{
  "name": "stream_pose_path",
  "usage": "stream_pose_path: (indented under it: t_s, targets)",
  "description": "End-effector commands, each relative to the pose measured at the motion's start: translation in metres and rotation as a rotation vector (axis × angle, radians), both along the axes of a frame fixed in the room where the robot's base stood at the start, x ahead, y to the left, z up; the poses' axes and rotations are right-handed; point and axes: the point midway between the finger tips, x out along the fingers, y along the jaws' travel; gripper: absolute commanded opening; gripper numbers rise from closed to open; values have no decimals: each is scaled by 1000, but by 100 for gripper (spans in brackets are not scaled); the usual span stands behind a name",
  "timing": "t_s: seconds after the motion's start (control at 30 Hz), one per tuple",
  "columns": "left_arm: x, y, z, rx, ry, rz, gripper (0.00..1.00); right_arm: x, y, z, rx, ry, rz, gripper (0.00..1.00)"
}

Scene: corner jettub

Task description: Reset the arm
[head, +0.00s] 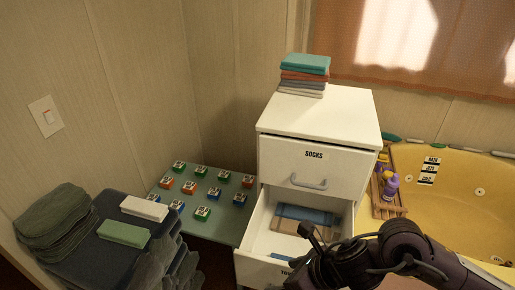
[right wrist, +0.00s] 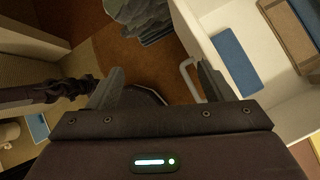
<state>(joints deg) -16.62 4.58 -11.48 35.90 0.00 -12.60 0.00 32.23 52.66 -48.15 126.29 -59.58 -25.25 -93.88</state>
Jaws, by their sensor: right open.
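My right arm (head: 400,255) comes in from the right in the head view and ends in front of the open lower drawer (head: 257,222); its gripper is largely hidden there. In the right wrist view my right gripper (right wrist: 158,82) is open, its fingers wide apart with nothing gripped. The lower drawer's handle (right wrist: 188,78) shows close beside the right-hand finger; I cannot tell if they touch. My left gripper is not in view.
The white cabinet (head: 318,115) has a shut SOCKS drawer (head: 312,168) and folded towels (head: 304,75) on top. Blue and brown folded cloths (head: 305,218) lie in the open drawer.

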Motion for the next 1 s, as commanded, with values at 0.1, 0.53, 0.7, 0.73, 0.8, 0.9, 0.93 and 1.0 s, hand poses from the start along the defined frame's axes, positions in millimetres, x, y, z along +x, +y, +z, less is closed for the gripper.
stream_pose_path:
  t_s: [0.1,0.53,0.7,0.73,0.8,0.9,0.93,1.0]
  targets:
    - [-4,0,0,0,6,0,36,2,30,12,152,50,-195,74]
    - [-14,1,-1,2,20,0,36,27,-8,42,1051,735,-1795,74]
    - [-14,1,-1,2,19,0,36,0,-65,11,1250,941,-2387,74]
    - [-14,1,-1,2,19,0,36,-7,-73,5,1274,965,-2479,74]
    - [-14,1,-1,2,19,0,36,-23,-90,-7,-1313,-999,2656,74]
    - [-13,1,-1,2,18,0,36,-48,-110,-22,-1160,-877,2475,74]
    - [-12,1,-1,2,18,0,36,-56,-116,-26,-1119,-840,2425,74]
    - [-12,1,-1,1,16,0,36,-74,-127,-34,-1029,-757,2309,74]
